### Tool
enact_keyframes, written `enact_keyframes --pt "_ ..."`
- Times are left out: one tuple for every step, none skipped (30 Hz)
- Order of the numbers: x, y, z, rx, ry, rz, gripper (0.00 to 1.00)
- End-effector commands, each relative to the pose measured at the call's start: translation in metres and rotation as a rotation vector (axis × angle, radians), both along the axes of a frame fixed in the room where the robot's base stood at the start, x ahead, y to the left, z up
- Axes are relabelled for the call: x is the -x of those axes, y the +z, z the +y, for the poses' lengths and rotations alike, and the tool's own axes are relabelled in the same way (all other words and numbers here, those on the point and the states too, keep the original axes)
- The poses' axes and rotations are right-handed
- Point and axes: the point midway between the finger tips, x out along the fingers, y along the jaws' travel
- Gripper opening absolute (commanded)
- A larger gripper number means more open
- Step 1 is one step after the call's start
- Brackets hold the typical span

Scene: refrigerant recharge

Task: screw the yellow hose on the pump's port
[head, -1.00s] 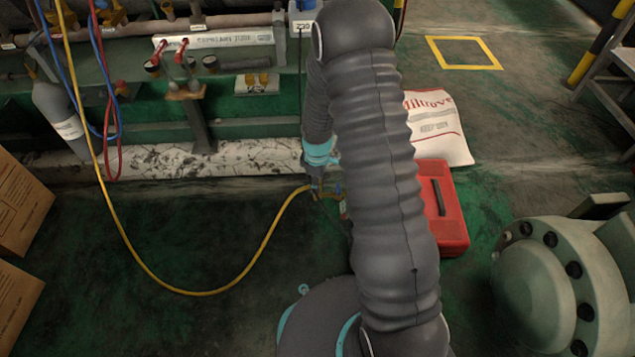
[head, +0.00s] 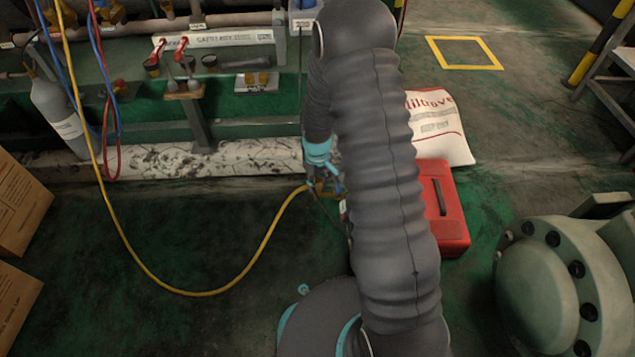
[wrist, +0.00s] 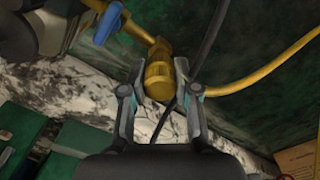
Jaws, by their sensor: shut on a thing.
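The yellow hose (head: 143,265) hangs from the upper left, loops over the floor and rises to my gripper (head: 325,184). In the wrist view my gripper (wrist: 166,92) is shut on the hose's brass end fitting (wrist: 158,78). The hose (wrist: 262,73) leaves to the right behind one finger. The fitting meets a brass port pipe (wrist: 138,31) with a blue valve handle (wrist: 108,23). I cannot tell how far the thread is engaged. The dark body at the upper left, seemingly the pump (wrist: 35,32), is cut off there; my arm mostly hides this area in the head view.
A red case (head: 452,215) and a white sack (head: 440,130) stand right of my arm. A grey cylinder (head: 58,115) and blue and red hoses are at the left. Cardboard boxes (head: 18,205) are at the left edge. A dark cable (wrist: 203,45) passes behind the fitting.

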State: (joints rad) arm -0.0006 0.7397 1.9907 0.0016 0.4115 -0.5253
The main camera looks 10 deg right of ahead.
Motion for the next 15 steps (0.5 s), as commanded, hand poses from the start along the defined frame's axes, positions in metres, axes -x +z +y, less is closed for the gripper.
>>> enact_keyframes --pt "0.0013 -0.0026 0.0000 0.000 -0.038 0.004 0.00" --pt "0.0013 -0.0026 -0.0001 0.000 -0.058 0.004 0.00" --pt "0.0013 -0.0025 -0.0001 0.000 -0.080 0.004 0.00" --pt "0.0013 -0.0025 -0.0001 0.000 -0.092 0.004 0.00" --pt "0.0014 -0.0024 -0.0001 0.000 -0.100 0.004 0.00" --pt "0.0014 -0.0023 -0.0001 0.000 -0.105 0.004 0.00" --pt "0.0014 -0.0023 -0.0001 0.000 -0.106 0.004 0.00" --pt "0.0014 -0.0023 -0.0001 0.000 -0.106 0.004 0.00" --pt "0.0016 -0.0022 -0.0001 0.000 -0.105 0.004 0.00" --pt "0.0016 -0.0023 -0.0001 0.000 -0.105 0.004 0.00" --pt "0.0016 -0.0023 -0.0001 0.000 -0.105 0.004 0.00" --pt "0.0016 -0.0023 -0.0001 0.000 -0.104 0.004 0.00" --pt "0.0016 -0.0023 -0.0001 0.000 -0.105 0.004 0.00" --pt "0.0016 -0.0024 -0.0001 0.000 -0.110 0.004 0.00" --pt "0.0016 -0.0026 -0.0001 0.000 -0.125 0.004 0.00"
